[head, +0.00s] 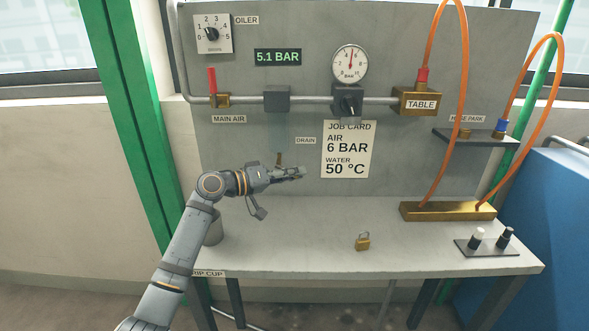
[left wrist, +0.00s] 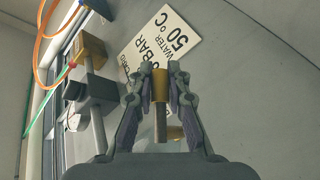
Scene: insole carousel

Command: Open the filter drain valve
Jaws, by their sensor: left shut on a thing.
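My left gripper (head: 298,172) reaches in front of the panel, below and left of the DRAIN label (head: 305,140). In the left wrist view its fingers (left wrist: 160,72) are shut on a small brass piece with a stem, which looks like the drain valve (left wrist: 160,86). In the head view a bit of brass (head: 279,158) shows just above the gripper; the rest is hidden by it. I cannot tell how far the valve is turned. The dark filter block (head: 277,99) sits on the pipe above. My right gripper is not in view.
A grey cup (head: 213,228) stands on the bench behind my left arm. A job card (head: 348,150) is right of the gripper. Orange hoses (head: 463,60) hang at the right. The bench middle is mostly clear.

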